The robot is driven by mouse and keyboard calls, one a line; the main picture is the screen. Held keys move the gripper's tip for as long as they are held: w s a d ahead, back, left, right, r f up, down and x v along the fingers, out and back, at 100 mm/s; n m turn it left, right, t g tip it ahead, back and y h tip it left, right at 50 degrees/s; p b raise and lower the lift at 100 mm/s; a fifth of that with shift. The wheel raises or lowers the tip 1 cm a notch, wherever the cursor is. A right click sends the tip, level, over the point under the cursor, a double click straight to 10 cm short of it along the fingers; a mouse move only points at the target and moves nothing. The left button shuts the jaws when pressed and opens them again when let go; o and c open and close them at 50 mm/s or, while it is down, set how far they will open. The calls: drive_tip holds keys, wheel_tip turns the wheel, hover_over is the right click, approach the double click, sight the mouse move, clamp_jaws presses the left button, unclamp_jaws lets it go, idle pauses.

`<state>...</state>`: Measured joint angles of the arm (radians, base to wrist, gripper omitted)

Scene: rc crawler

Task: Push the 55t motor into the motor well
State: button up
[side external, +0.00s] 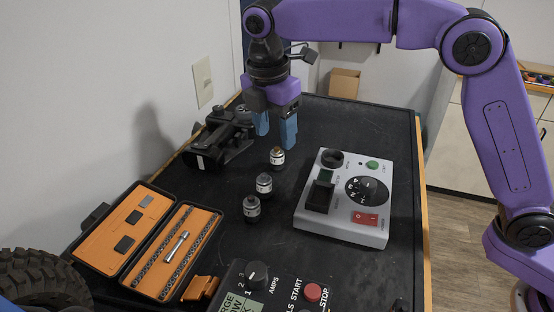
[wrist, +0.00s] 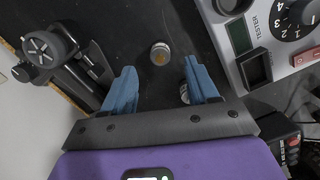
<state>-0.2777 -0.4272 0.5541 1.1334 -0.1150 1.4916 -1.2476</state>
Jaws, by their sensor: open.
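Three small dark-and-silver cylindrical motors stand upright in a row on the black bench. I cannot tell which is the 55t. My gripper (side external: 276,136) is open and empty, pointing down above the farthest motor; its blue fingers (wrist: 160,72) are apart. In the wrist view, another motor (wrist: 184,93) is partly hidden by the right finger. I cannot identify the motor well.
A black crawler-like assembly (side external: 226,142) lies close left of my gripper. A grey tester (side external: 343,230) with a dial and switches stands at right. An open orange toolbox (side external: 117,275) lies front left; a black control box (side external: 236,281) is at front. The back right bench is clear.

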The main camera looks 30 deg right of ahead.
sight(277, 148)
drive_tip(key=f, duration=0.5)
drive_tip(key=shift+w+d+f, duration=0.1)
drive_tip(key=shift+d+f, duration=0.2)
drive_tip(key=shift+d, duration=0.05)
clamp_jaws()
